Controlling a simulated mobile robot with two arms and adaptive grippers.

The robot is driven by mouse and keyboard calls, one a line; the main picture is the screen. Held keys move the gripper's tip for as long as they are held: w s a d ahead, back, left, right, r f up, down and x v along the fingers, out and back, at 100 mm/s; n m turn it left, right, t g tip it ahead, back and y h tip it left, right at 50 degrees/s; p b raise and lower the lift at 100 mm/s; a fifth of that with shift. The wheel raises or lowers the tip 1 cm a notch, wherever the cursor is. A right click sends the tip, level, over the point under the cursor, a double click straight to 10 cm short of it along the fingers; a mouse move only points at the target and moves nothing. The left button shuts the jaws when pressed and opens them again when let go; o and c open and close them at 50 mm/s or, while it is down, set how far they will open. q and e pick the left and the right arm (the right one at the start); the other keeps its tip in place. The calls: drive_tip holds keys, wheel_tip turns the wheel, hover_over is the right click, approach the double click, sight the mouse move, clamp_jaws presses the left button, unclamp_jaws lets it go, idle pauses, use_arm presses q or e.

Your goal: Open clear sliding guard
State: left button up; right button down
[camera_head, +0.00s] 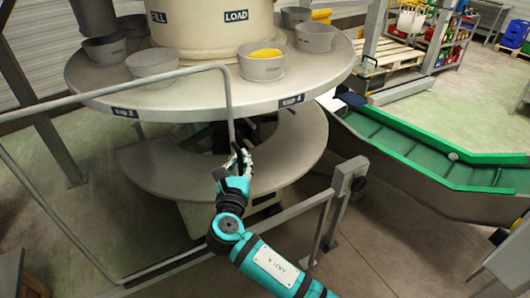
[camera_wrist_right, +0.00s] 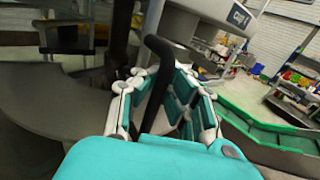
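The guard shows as a bent grey metal frame (camera_head: 155,84) in front of the round machine. Its clear panel is hard to make out. The frame's right upright comes down to my right gripper (camera_head: 240,158). In the right wrist view, a dark curved handle (camera_wrist_right: 157,60) runs between the two fingers of my right gripper (camera_wrist_right: 163,82). The fingers lean in on both sides of the handle and look shut on it. The exact contact is partly hidden. My left gripper is not in view.
The round table (camera_head: 190,97) carries several grey cups, one with yellow contents (camera_head: 264,64). A lower curved shelf (camera_head: 160,168) lies behind my right gripper. A green-edged conveyor (camera_head: 425,150) extends to the right. A metal post (camera_head: 343,195) stands near my right arm.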

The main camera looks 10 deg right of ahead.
drive_tip(key=shift+s+a+f, duration=0.2)
drive_tip(key=shift+a, duration=0.15)
drive_tip(key=shift+s+a+f, duration=0.15)
drive_tip(key=shift+a, duration=0.2)
drive_tip(key=c, duration=1.6)
unclamp_jaws()
drive_tip(key=shift+s+d+r, duration=0.1)
drive_tip(key=shift+d, duration=0.05)
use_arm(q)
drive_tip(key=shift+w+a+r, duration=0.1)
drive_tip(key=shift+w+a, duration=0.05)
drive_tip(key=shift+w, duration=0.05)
use_arm(e)
drive_tip(key=shift+r, duration=0.15)
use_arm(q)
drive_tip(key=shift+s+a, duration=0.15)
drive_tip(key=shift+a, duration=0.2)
use_arm(e)
drive_tip(key=s+a, duration=0.2)
drive_tip(key=s, duration=0.9)
drive_tip(key=shift+s, duration=0.4)
drive_tip(key=shift+a, duration=0.15)
